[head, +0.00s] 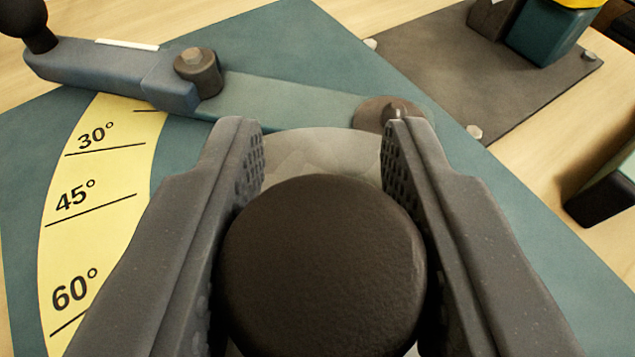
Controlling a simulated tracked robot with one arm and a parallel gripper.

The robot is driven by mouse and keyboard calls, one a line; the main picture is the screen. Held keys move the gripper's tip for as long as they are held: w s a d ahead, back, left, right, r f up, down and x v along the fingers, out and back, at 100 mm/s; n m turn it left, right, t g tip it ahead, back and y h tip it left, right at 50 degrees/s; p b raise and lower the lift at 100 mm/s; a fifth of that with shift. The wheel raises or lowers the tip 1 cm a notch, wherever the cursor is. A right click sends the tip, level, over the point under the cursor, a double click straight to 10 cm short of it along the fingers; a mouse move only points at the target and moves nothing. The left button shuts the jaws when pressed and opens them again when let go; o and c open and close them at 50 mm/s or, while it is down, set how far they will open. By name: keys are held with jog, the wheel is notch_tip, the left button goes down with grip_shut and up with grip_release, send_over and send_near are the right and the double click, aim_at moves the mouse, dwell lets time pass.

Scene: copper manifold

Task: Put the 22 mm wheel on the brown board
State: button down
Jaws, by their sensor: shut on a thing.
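My gripper (322,150) is in the lower middle of the head view, its two ridged jaws on either side of a dark brown-black round knob (322,265). It is shut on this knob. A pale grey disc with a rounded edge (320,145) shows just beyond and below the knob, between the fingertips. It may be the wheel that the knob belongs to, but the knob hides most of it. No size marking can be read on it. No clearly brown board shows.
A teal plate (300,40) lies beneath, with a yellow angle scale (95,200) at left. A blue lever (110,75) with a black ball end crosses the upper left. A grey-brown plate (465,75) carries blocks at upper right. A dark-ended block (600,200) stands at right.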

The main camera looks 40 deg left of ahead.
jog(key=shift+s+d+r, duration=0.1)
jog(key=shift+s+d, duration=0.05)
jog(key=shift+s, duration=0.6)
jog(key=shift+s+d+r, duration=0.1)
jog(key=shift+s+d, duration=0.05)
jog(key=shift+s, duration=0.55)
jog(key=s+a+n+g+y+p, duration=0.55)
jog(key=s+a+n+g, duration=0.35)
jog(key=s+a, duration=2.55)
jog(key=shift+y, duration=0.25)
jog(key=shift+w+a+f+b, duration=0.15)
jog(key=shift+f+b, duration=0.15)
jog(key=shift+f, duration=1.1)
jog(key=shift+w+d+f+b, duration=0.1)
jog(key=shift+w+f+b, duration=0.2)
jog(key=shift+f, duration=1.1)
jog(key=shift+w+a+f+b, duration=0.1)
jog(key=shift+f+b, duration=0.25)
jog(key=shift+f, duration=1.05)
jog(key=shift+f, duration=0.2)
jog(key=c, duration=1.1)
grip_release()
jog(key=shift+o, duration=0.2)
jog(key=shift+r, duration=0.15)
